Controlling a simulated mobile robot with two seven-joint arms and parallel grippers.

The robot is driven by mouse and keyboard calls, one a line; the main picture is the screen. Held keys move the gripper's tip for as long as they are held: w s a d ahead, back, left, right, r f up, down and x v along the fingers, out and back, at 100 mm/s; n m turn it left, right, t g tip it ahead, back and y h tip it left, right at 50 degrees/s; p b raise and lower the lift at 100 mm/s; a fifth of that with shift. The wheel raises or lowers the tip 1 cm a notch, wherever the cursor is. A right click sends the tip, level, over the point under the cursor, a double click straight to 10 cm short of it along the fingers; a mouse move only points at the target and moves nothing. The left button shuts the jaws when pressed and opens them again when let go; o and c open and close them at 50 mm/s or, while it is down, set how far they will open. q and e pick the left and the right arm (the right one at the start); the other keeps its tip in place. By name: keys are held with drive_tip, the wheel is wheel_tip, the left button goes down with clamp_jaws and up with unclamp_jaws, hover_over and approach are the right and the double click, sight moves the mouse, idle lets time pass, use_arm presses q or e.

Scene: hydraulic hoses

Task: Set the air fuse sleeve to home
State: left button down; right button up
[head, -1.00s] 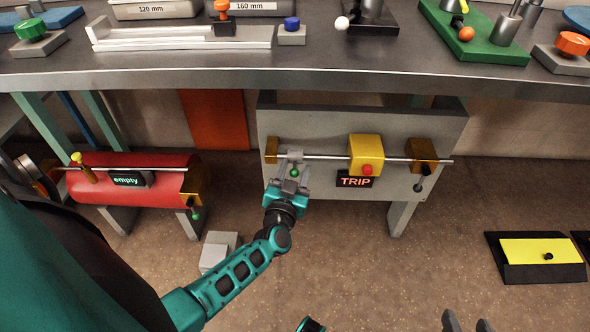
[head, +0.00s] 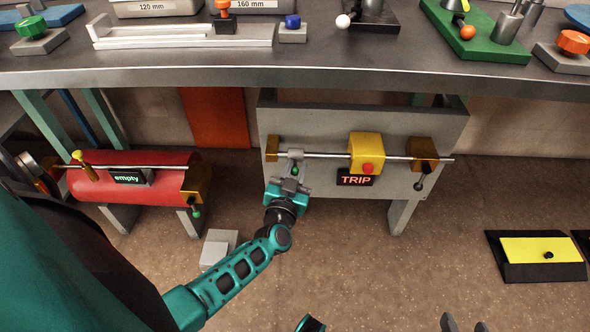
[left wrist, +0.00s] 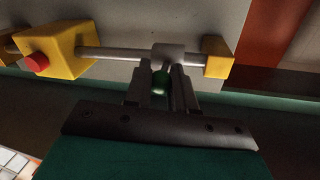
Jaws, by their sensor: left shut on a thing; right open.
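The air fuse is a grey panel (head: 300,123) under the bench, with a horizontal metal rod (head: 325,155) across it. A small grey sleeve (head: 292,154) sits near the rod's left end, close to a yellow end block (head: 272,148). A green ball knob (head: 295,171) hangs below the sleeve. My left gripper (head: 291,180) is shut on the knob. In the left wrist view the fingers (left wrist: 160,88) stand on both sides of the knob (left wrist: 160,80), below the sleeve (left wrist: 168,54). My right gripper (head: 465,324) is open and empty at the bottom edge.
A yellow block (head: 365,151) with a red button sits mid-rod above a sign (head: 355,178) reading TRIP. A brown-gold end block (head: 422,154) has a dark-knobbed lever. A red tank (head: 133,180) labelled "empty" stands left. The bench edge (head: 300,80) overhangs the panel.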

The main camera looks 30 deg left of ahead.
sight(321, 158)
use_arm(q)
drive_tip(key=shift+w+d+r, duration=0.1)
drive_tip(key=shift+w+d, duration=0.15)
drive_tip(key=shift+d, duration=0.15)
drive_tip(key=w+d, duration=0.1)
drive_tip(key=w+d+p, duration=0.1)
drive_tip(key=d, duration=0.1)
drive_tip(key=shift+d, duration=0.2)
drive_tip(key=shift+w+d, duration=0.15)
drive_tip(key=shift+d, duration=0.05)
drive_tip(key=c, duration=1)
unclamp_jaws()
drive_tip(key=shift+w+d, duration=0.1)
